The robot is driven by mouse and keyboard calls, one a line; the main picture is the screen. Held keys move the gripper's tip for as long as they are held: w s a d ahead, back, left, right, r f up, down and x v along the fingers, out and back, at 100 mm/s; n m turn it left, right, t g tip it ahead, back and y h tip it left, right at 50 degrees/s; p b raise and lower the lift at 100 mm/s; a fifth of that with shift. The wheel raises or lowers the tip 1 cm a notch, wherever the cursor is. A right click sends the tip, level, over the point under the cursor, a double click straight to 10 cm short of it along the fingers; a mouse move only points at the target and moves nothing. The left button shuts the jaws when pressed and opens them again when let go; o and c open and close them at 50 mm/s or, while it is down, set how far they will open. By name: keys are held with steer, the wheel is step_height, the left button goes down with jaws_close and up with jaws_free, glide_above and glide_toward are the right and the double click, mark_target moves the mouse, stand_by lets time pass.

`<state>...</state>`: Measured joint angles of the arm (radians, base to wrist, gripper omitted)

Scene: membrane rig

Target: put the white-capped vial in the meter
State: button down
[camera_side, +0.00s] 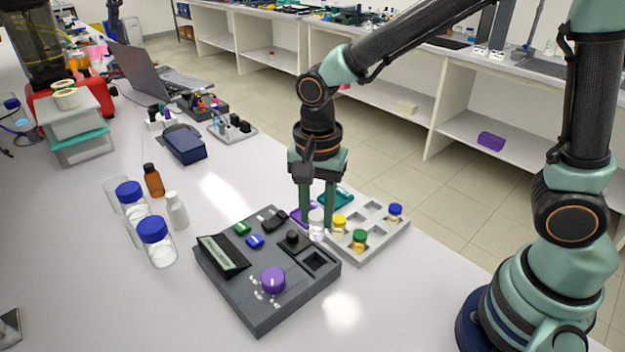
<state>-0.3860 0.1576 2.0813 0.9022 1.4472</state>
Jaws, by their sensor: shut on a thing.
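My gripper (317,218) points straight down, shut on the white-capped vial (316,224), which shows between its two fingers. The vial is at the left edge of the grey vial rack (385,240), close to the meter; I cannot tell whether it is still in a rack hole or lifted. The dark grey meter (262,308) lies flat on the bench, left of and in front of the gripper.
The rack also holds a yellow-capped vial (339,224), a green-capped vial (359,240) and a blue-capped vial (395,212). Blue-capped jars (158,245), a white bottle (177,211) and a brown bottle (153,181) stand left of the meter. The bench front is clear.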

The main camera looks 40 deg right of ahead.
mark_target(315, 241)
steer(key=shift+s+a+f, duration=0.3)
steer(key=shift+a+f, duration=0.1)
steer(key=shift+a, duration=0.05)
steer(key=shift+f, duration=1.7)
steer(key=shift+f, duration=1.3)
stand_by(1.3)
stand_by(0.3)
steer(key=shift+c, duration=1.8)
jaws_free()
steer(key=shift+r, duration=3)
steer(key=shift+d, duration=0.1)
